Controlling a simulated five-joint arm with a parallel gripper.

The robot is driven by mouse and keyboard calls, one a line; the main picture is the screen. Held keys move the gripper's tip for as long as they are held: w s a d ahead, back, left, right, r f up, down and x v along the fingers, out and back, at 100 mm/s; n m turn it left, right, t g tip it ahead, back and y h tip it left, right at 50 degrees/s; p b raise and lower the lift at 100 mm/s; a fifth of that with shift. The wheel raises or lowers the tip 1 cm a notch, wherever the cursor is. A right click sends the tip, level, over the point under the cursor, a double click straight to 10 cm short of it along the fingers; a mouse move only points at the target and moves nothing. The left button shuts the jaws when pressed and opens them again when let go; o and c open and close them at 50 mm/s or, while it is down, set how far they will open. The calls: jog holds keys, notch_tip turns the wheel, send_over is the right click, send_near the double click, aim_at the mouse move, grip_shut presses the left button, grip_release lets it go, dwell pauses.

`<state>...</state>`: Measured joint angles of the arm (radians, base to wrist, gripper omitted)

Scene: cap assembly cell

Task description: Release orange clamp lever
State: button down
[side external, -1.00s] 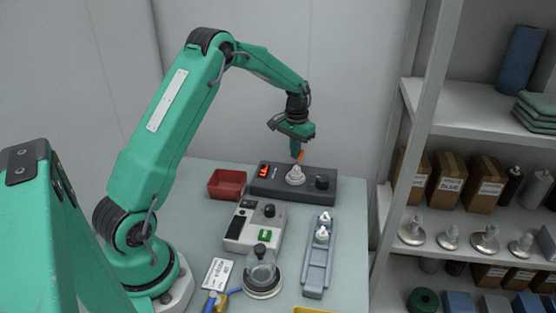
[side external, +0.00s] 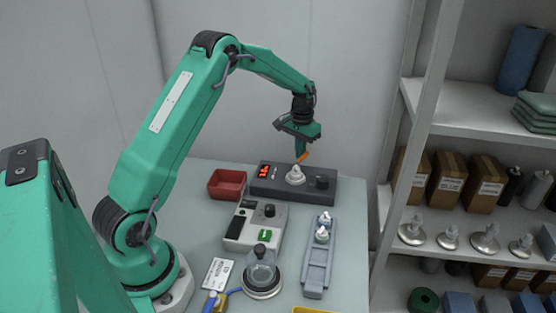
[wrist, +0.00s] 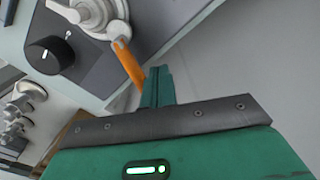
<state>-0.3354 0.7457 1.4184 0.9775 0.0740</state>
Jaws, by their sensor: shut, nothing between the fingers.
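The orange clamp lever (side external: 303,157) sticks out from a white round clamp fitting (side external: 295,175) on the dark grey unit (side external: 262,184) at the back of the table. In the wrist view the lever (wrist: 128,62) slants down right from the white fitting (wrist: 92,12). My gripper (side external: 301,150) is shut and empty, pointing down just at the lever's end. In the wrist view its fingers (wrist: 158,76) are right of the lever, alongside its free end. I cannot tell whether they touch it.
Shelves (side external: 480,95) are on the right.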

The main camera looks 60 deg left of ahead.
jog(key=shift+w+d, duration=0.2)
jog(key=shift+d, duration=0.05)
dwell(0.4)
jog(key=shift+w+d, duration=0.25)
jog(key=shift+d, duration=0.1)
jog(key=shift+w+d, duration=0.25)
jog(key=shift+d, duration=0.5)
dwell(0.7)
jog(key=shift+w+d, duration=0.1)
jog(key=shift+d, duration=0.2)
